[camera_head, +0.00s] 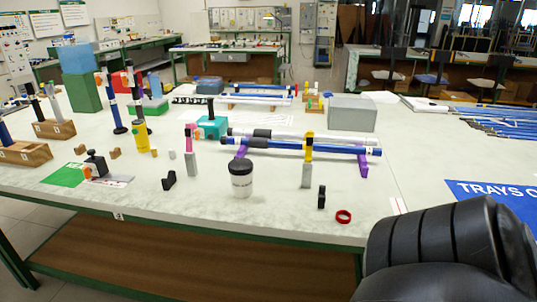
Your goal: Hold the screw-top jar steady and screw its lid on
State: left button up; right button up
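The screw-top jar (241,188) stands upright near the front edge of the table, left of the picture's middle. It has a pale body, and its black lid (240,167) sits on top, looking level. I cannot tell from here how tightly the lid is threaded. Nothing touches the jar. Neither of my grippers shows; only a black ribbed part of my own right arm fills the lower right corner, well away from the jar.
Blue and white rods (330,148) rest on purple supports behind the jar. Small black brackets (169,181) and a red ring (344,216) lie at either side. A grey box (352,113) stands farther back. The table (215,212) is clear in front of the jar.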

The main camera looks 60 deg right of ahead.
aim_at(242, 186)
jog(key=z, duration=1.35)
jog(key=i, duration=0.1)
jog(key=z, duration=0.25)
